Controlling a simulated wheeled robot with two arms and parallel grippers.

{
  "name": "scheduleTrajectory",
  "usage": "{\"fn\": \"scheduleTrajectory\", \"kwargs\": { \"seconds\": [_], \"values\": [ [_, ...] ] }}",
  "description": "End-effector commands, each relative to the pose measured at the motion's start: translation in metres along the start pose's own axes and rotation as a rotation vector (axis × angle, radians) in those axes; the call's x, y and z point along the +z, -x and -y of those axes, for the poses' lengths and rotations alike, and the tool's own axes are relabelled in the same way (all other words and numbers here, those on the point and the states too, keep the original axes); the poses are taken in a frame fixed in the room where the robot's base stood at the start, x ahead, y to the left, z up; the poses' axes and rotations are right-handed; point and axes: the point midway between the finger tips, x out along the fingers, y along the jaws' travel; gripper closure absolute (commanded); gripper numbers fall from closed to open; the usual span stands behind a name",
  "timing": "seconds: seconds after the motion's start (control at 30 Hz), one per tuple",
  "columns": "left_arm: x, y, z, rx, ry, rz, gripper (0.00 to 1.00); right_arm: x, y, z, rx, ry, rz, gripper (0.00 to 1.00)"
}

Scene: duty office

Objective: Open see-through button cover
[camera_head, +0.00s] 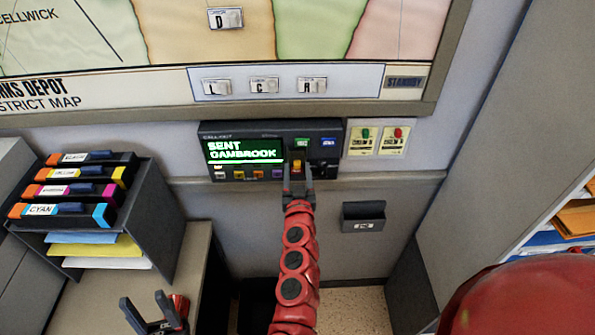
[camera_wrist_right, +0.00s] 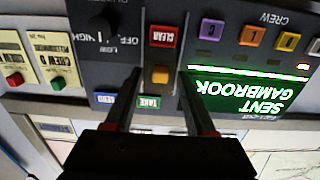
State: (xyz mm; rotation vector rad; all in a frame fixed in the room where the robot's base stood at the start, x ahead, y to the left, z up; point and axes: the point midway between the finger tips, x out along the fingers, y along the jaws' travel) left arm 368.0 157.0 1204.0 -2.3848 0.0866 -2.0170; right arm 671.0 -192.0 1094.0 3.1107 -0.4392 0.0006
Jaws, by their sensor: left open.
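A black call unit (camera_head: 328,133) is mounted on the wall below the map; its screen reads "SENT GAMBROOK". My right gripper (camera_head: 298,170) reaches the unit just right of the screen. In the right wrist view, the fingers of my right gripper (camera_wrist_right: 160,85) stand apart, either side of an orange-yellow button (camera_wrist_right: 160,75) below the red CLEAR button (camera_wrist_right: 163,37). I cannot make out a see-through cover there, nor whether the fingers touch anything. My left gripper (camera_head: 143,302) is open and empty at the lower left, away from the unit.
Two yellow cards with a green button (camera_head: 365,135) and a red button (camera_head: 398,134) are right of the unit. A small grey holder (camera_head: 363,216) is on the wall below. A rack (camera_head: 155,215) of colored cartridges stands left. A large map (camera_head: 130,40) hangs above.

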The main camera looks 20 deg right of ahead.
Motion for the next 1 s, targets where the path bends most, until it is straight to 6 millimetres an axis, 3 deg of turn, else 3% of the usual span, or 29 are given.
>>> {"fn": "scheduleTrajectory", "kwargs": {
  "seconds": [0.37,1.0],
  "values": [
    [0.0,0.003,0.0,0.0,0.0,0.0,0.48,0.0,0.006,0.001,-0.001,-0.001,-0.001,0.45],
    [0.003,0.019,-0.001,0.0,0.0,0.0,0.48,0.001,0.111,0.001,-0.003,-0.001,0.0,0.45]
  ]
}}
